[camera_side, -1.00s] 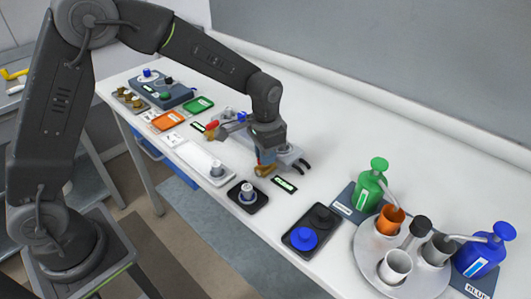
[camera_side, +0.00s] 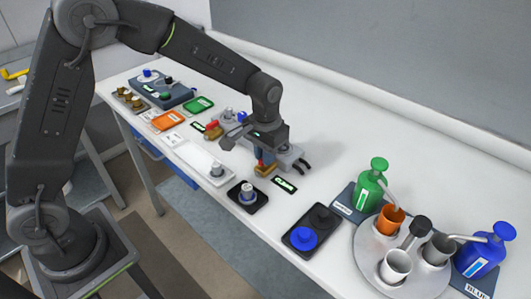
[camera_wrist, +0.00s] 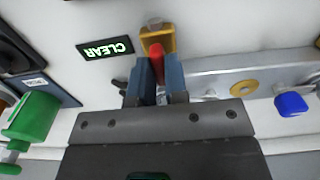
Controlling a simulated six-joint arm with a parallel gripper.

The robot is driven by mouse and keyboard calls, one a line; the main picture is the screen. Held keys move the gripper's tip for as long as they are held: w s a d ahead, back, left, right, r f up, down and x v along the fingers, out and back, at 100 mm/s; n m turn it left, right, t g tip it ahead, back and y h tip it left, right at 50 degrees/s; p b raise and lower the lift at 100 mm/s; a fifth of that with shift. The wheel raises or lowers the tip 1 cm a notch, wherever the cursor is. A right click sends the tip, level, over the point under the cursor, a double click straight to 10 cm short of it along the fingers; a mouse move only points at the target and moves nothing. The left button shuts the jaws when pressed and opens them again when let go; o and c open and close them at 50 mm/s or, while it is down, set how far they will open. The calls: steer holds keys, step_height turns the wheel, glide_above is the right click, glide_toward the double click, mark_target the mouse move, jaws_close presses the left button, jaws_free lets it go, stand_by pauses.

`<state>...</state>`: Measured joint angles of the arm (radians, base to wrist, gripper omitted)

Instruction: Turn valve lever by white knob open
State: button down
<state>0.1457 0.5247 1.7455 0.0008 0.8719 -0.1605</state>
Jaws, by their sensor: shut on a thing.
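A brass valve (camera_wrist: 157,40) with a red lever (camera_wrist: 157,62) stands at the top middle of the wrist view. My gripper (camera_wrist: 160,72) is shut on the red lever, with one blue-grey finger on each side of it. In the side view my gripper (camera_side: 263,157) is low at the bench, right at the brass valve (camera_side: 265,170), and hides most of the lever. A pale knob (camera_side: 247,188) on a black base stands in front of this valve. A second brass valve with a red lever (camera_side: 213,129) stands farther left and is apart from my gripper.
A lit CLEAR sign (camera_wrist: 107,48) lies beside the valve. A blue knob (camera_wrist: 292,103) and a brass ring (camera_wrist: 244,88) are to its right. A green pump bottle (camera_side: 370,185), a blue one (camera_side: 485,250) and a round tray (camera_side: 361,250) with cups stand at the right.

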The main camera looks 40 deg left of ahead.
steer(key=shift+r, duration=0.1)
steer(key=c, duration=1.1)
jaws_free()
steer(key=shift+c, duration=0.2)
step_height(320, 180, up, 14)
steer(key=s+a+r+t, duration=0.1)
steer(key=s+a+r, duration=0.15)
steer(key=s, duration=0.35)
steer(key=s+a+r+t, duration=0.2)
steer(key=s+r, duration=0.1)
steer(key=s, duration=0.3)
steer(key=s+a+f+t, duration=0.2)
steer(key=s+f, duration=0.1)
steer(key=s, duration=0.8)
steer(key=shift+t, duration=0.3)
